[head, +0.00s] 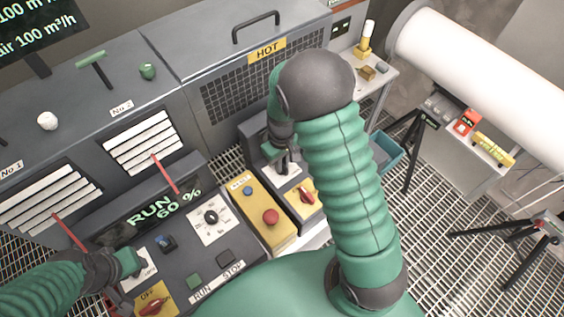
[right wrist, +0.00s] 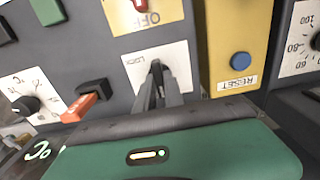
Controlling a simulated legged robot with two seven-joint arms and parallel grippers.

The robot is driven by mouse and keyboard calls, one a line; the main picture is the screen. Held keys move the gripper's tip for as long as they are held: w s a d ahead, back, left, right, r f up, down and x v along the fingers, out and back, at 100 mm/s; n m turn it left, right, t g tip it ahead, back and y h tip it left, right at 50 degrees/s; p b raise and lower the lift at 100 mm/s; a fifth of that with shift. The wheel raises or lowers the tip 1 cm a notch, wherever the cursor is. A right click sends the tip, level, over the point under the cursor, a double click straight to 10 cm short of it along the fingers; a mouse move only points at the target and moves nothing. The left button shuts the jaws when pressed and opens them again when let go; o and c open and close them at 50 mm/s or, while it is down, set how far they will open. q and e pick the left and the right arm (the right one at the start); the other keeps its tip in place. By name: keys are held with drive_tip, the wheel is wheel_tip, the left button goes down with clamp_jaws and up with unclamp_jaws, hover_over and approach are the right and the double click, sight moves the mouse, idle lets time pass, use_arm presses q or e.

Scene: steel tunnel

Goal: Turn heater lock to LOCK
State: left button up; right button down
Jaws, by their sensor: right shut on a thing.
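The heater lock is a small dark knob (right wrist: 156,67) on a white plate (right wrist: 178,60) with a lock label at its left in the right wrist view. My right gripper (right wrist: 160,92) is shut on this knob, its dark fingers covering most of it. I cannot tell the knob's exact angle. In the head view my right gripper (head: 282,165) reaches down to the same white plate (head: 288,183), partly hidden by my green arm. Beside it is a yellow plate with a red knob (head: 305,195). My left gripper (head: 122,282) is at the lower left, close to another white plate (head: 145,270); its fingers are unclear.
A yellow box with a blue button (head: 248,190) and a red mushroom button (head: 270,216) stands just left of the right gripper. In the right wrist view, an orange-red lever (right wrist: 80,107) and a dial (right wrist: 27,104) are close on the left. The grey HOT cabinet (head: 220,50) stands behind.

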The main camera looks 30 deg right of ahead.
drive_tip(key=shift+d, duration=0.15)
drive_tip(key=shift+a, duration=0.2)
drive_tip(key=shift+m, duration=0.4)
drive_tip(key=shift+d+m, duration=0.15)
drive_tip(key=shift+m, duration=0.65)
drive_tip(key=m, duration=0.2)
drive_tip(key=shift+r+m+p, duration=0.1)
drive_tip(key=shift+m+p, duration=0.3)
drive_tip(key=m, duration=0.3)
drive_tip(key=shift+m+p, duration=0.3)
drive_tip(key=shift+p, duration=0.1)
drive_tip(key=m+p, duration=0.1)
drive_tip(key=m, duration=0.3)
drive_tip(key=shift+s, duration=0.1)
drive_tip(key=m+p, duration=0.1)
drive_tip(key=m, duration=0.4)
drive_tip(key=shift+p, duration=0.4)
